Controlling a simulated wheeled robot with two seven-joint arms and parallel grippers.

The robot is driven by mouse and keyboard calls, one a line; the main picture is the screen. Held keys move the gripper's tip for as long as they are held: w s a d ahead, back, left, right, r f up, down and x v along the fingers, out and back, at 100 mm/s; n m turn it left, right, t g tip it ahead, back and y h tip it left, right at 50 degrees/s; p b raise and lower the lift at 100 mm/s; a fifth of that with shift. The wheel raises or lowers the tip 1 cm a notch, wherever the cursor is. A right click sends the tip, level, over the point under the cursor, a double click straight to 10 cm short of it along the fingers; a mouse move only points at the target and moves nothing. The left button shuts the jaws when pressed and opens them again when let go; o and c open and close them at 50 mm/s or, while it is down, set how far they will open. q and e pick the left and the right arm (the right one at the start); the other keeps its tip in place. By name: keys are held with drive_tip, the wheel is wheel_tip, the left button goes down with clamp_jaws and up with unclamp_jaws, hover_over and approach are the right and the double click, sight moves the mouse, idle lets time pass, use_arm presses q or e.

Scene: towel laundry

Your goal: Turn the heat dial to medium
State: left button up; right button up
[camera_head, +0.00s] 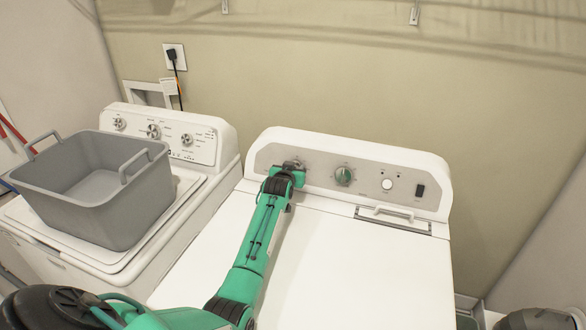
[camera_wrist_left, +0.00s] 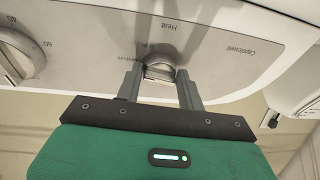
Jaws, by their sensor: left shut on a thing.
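The heat dial (camera_wrist_left: 160,72) is a small metallic knob on the grey control panel of the right-hand white machine. The word "Heat" is printed beside it in the left wrist view. My left gripper (camera_wrist_left: 160,88) is shut on the dial, one finger on each side of it. In the head view my left gripper (camera_head: 293,170) reaches the left end of the panel (camera_head: 318,170) and mostly covers the dial. Which setting the dial points to cannot be read. My right gripper is not in view.
A larger dial (camera_head: 344,176), a round white button (camera_head: 387,184) and a black switch (camera_head: 420,190) sit further right on the panel. A grey basket (camera_head: 95,200) stands on the left washer (camera_head: 165,235).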

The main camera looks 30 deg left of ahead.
use_arm(q)
drive_tip(key=shift+f, duration=0.1)
drive_tip(key=o, duration=0.9)
drive_tip(key=shift+w+d, duration=0.1)
drive_tip(key=b+v, duration=0.2)
drive_tip(key=v, duration=1.2)
